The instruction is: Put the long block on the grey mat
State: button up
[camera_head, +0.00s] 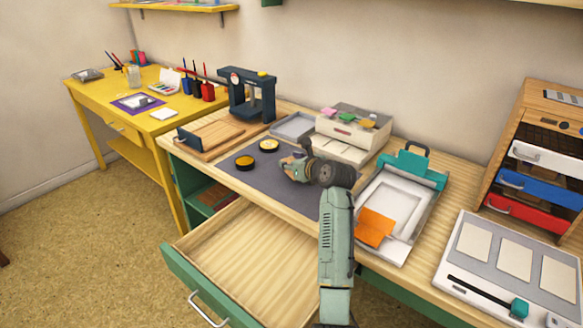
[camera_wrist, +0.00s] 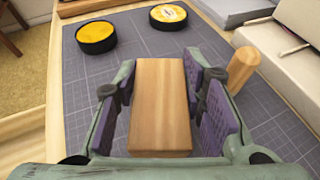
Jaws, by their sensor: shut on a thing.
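The long block (camera_wrist: 160,105) is plain light wood and lies lengthwise between the purple pads of my gripper (camera_wrist: 163,85). My gripper is shut on it. In the head view my gripper (camera_head: 296,168) is over the right part of the grey mat (camera_head: 222,172), and the block is mostly hidden there. The mat also shows in the wrist view (camera_wrist: 112,75), beneath and around the block. I cannot tell whether the block touches the mat or is just above it.
Two round tins, one orange (camera_head: 244,162) and one pale yellow (camera_head: 269,146), stand on the mat. A wooden peg-like handle (camera_wrist: 241,68) is right of my gripper. An open drawer (camera_head: 245,262) juts out in front. A teal-clamped press (camera_head: 400,195) stands at right.

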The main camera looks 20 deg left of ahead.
jog(key=shift+f, duration=1.15)
jog(key=shift+f+p, duration=0.15)
jog(key=shift+p, duration=0.15)
jog(key=o, duration=1.2)
jog(key=shift+c, duration=0.2)
jog(key=shift+s+d+r, duration=0.2)
jog(key=shift+d+r, duration=0.05)
jog(key=shift+d, duration=0.05)
jog(key=b+v, duration=0.1)
jog(key=v, duration=1)
jog(key=shift+s+r+b, duration=0.15)
jog(key=shift+b, duration=0.25)
